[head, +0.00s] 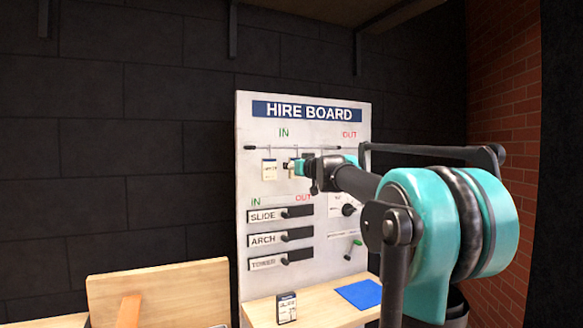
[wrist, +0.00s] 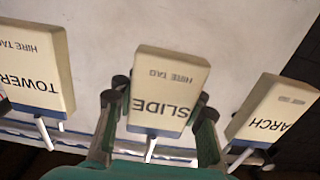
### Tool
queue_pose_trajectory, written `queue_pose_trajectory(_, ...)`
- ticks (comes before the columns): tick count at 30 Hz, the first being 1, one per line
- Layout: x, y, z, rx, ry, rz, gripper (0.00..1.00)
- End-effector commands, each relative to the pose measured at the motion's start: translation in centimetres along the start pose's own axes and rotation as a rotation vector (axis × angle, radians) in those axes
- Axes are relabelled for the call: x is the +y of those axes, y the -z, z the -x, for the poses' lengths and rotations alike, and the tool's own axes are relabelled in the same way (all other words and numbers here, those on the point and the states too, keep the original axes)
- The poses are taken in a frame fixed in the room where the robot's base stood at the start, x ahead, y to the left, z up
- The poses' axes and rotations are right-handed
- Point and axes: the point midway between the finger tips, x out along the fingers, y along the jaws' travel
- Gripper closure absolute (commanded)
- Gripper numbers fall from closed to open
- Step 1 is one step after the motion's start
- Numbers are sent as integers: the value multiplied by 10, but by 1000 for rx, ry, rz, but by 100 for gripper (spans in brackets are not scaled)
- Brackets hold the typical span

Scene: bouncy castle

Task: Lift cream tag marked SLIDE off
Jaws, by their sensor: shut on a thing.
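The cream SLIDE tag (wrist: 165,85) appears upside down in the middle of the wrist view, with a blue band at one end and a pale peg by that end. My gripper (wrist: 160,98) has a finger on each side of it and is shut on it. In the head view my gripper (head: 298,167) is at the rail (head: 265,148) on the hire board (head: 285,105), and mostly hides the SLIDE tag. The TOWER tag (wrist: 38,65) is to the left in the wrist view and the ARCH tag (wrist: 270,108) is to the right, each beside its own peg.
One cream tag (head: 269,170) hangs left of my gripper in the head view. Below are the SLIDE, ARCH and TOWER slots (head: 280,214) with black handles. A small dark box (head: 286,309) and a blue mat (head: 360,293) are on the wooden shelf (head: 325,308).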

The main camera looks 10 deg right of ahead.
Motion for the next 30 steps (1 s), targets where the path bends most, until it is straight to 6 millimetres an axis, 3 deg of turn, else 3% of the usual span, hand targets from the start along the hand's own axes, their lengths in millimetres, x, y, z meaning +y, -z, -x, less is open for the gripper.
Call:
queue_pose_trajectory(16, 0, 27, 0, 0, 0, 0, 95)
queue_pose_trajectory(30, 0, 29, 7, 0, -1, 0, 95)
